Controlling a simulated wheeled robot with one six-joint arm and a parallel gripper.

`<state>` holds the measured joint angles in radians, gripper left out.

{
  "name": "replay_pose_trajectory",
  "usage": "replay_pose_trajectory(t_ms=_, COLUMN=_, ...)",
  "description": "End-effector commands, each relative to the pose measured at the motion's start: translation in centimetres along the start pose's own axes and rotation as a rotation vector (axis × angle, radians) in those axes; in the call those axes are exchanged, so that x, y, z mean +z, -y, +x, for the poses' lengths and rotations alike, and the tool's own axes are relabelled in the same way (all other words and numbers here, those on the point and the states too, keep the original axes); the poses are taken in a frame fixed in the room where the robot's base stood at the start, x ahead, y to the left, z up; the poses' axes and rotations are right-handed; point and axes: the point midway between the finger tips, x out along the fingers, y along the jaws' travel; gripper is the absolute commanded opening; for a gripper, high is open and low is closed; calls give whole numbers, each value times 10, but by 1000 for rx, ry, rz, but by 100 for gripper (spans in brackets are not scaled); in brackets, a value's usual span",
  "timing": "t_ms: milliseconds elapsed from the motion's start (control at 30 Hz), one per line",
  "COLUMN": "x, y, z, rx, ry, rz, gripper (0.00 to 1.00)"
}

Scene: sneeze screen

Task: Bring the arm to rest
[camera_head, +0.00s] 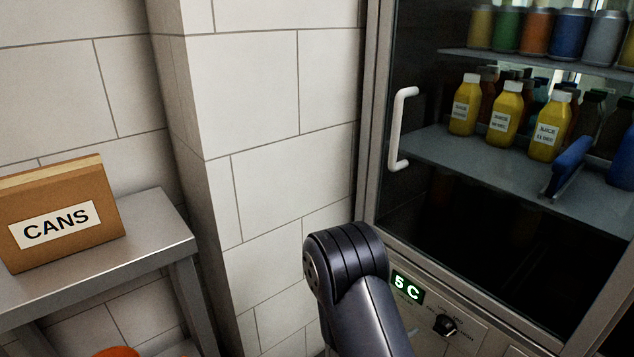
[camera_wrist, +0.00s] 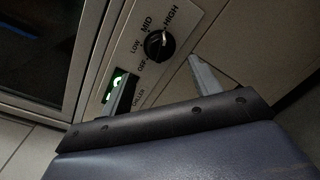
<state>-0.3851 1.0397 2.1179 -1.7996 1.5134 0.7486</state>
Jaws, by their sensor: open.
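My arm (camera_head: 350,275) shows at the bottom middle of the head view, in front of the lower front of a glass-door cooler (camera_head: 372,110). The dial also shows in the head view (camera_head: 445,325). A lit green display (camera_head: 407,287) reads 5 C, and one finger partly covers it in the wrist view.
The cooler's door, with a white handle (camera_head: 400,128), looks shut. Yellow juice bottles (camera_head: 504,112) and cans (camera_head: 537,33) stand on shelves inside. A box marked CANS (camera_head: 60,220) sits on a metal table (camera_head: 160,235) at left. A tiled wall (camera_head: 265,90) stands between.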

Motion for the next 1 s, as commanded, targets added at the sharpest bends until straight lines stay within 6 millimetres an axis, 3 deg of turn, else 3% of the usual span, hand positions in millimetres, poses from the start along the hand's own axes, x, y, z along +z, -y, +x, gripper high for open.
replay_pose_trajectory(t_ms=533, x=0, y=1, z=69, rx=-2, ry=2, rz=3, gripper=60)
replay_pose_trajectory(t_ms=1000, x=0, y=-1, z=80, rx=1, ry=1, rz=-2, gripper=60)
